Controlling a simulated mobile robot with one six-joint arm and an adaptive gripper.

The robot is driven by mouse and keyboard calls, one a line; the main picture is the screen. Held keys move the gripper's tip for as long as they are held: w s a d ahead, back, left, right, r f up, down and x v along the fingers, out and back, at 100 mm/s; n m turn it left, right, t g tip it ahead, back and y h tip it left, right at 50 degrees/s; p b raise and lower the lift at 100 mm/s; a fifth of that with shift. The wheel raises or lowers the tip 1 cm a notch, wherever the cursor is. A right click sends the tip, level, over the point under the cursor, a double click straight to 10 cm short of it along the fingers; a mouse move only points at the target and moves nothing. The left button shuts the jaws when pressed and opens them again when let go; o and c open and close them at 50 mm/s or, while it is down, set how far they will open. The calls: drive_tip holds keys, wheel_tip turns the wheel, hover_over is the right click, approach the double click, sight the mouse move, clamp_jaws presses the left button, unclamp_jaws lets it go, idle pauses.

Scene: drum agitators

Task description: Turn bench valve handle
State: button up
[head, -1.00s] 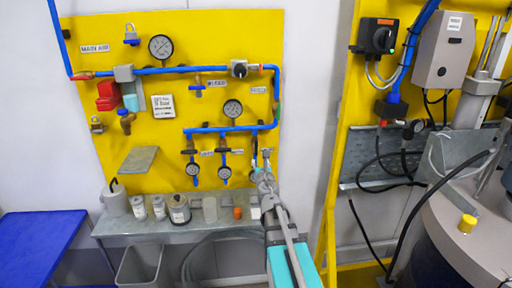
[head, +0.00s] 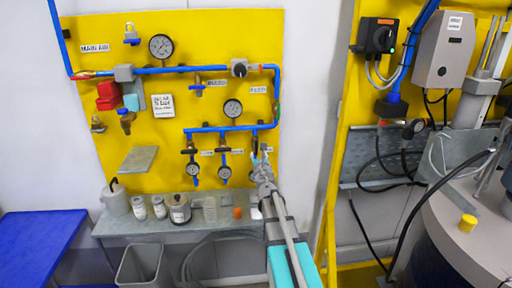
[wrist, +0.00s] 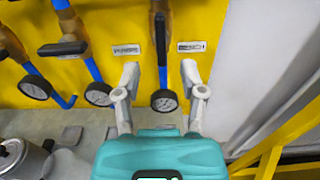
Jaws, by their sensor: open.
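The right-hand bench valve shows in the wrist view with a dark handle (wrist: 160,35) standing roughly upright on a brass body. A blue pipe runs down from it to a round gauge (wrist: 164,101). My gripper (wrist: 160,72) is open, one finger on each side of the blue pipe and gauge, just below the handle, with no visible contact. In the head view my gripper (head: 260,155) is in front of this valve and hides most of it. A neighbouring valve has a black handle (wrist: 62,48) lying crosswise, left of my gripper in the wrist view.
The yellow panel (head: 215,100) carries blue pipes and gauges. A grey shelf (head: 130,230) below holds several jars and an orange item (head: 237,213). A yellow frame post (head: 330,190) stands to the right. A grey bin (head: 140,265) is under the shelf.

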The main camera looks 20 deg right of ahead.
sight(256, 147)
drive_tip(key=x, duration=0.8)
drive_tip(key=shift+w+f, duration=0.1)
drive_tip(key=shift+w, duration=0.1)
clamp_jaws()
